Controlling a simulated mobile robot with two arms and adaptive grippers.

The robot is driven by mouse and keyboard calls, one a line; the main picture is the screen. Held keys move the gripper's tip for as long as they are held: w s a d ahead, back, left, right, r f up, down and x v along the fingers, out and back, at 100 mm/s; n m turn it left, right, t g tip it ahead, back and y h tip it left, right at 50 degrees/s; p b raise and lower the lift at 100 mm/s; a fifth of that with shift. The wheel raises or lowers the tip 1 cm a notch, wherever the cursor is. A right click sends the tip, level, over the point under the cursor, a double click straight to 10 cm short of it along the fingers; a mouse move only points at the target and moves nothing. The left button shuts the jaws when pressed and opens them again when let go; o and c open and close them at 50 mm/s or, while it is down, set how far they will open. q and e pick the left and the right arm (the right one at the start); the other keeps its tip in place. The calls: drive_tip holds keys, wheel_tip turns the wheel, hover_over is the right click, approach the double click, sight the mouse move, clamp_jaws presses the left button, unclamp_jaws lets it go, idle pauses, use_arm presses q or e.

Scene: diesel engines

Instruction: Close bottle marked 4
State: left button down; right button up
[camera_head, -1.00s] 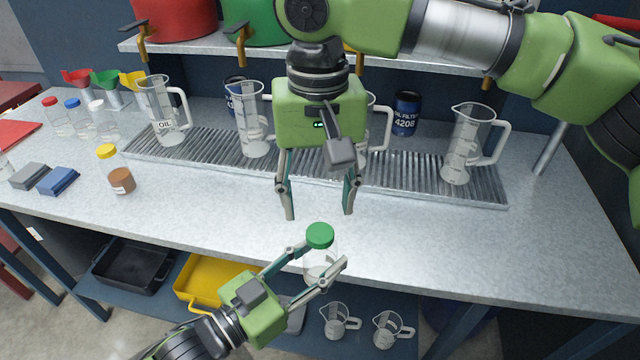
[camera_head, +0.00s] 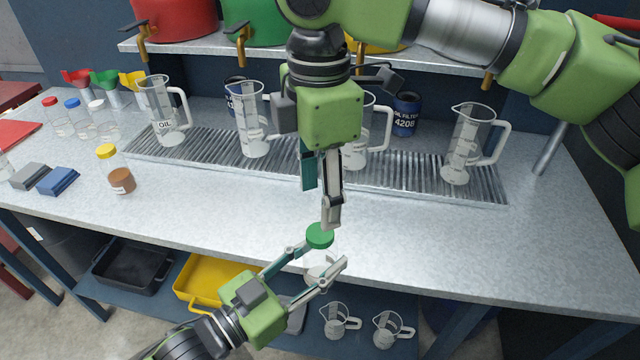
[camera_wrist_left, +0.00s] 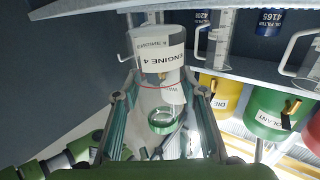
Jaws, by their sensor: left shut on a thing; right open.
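A clear bottle (camera_head: 319,271) with a green cap (camera_head: 319,236) on top is held near the front edge of the workbench. My left gripper (camera_head: 325,254) is shut around the bottle's body. In the left wrist view a label reading "ENGINE 4" (camera_wrist_left: 160,58) shows between the fingers, with a green ring-like part (camera_wrist_left: 162,120) below it in the picture. Whether the cap is tight cannot be told. My right gripper (camera_head: 320,205) is open and points down just above and behind the cap, its fingers seen nearly edge-on.
Several clear jugs (camera_head: 166,112) stand along a grooved metal tray (camera_head: 420,182). A yellow-capped bottle (camera_head: 120,181) and a blue block (camera_head: 58,181) are at left. Oil filter cans (camera_head: 405,115) stand behind. The bench front (camera_head: 450,240) is clear. A yellow tray (camera_head: 190,275) lies below.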

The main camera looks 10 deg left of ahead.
sight(320, 232)
drive_tip(key=n, duration=0.3)
drive_tip(key=shift+r+n, duration=0.1)
drive_tip(key=shift+n, duration=0.2)
drive_tip(key=n, duration=0.5)
drive_tip(key=shift+r, duration=0.15)
drive_tip(key=n, duration=0.7)
drive_tip(key=shift+d+r, duration=0.1)
drive_tip(key=shift+r, duration=0.1)
drive_tip(key=shift+f, duration=4.05)
drive_tip(key=shift+c, duration=0.3)
drive_tip(key=c, duration=1.2)
drive_tip(key=shift+o, duration=0.2)
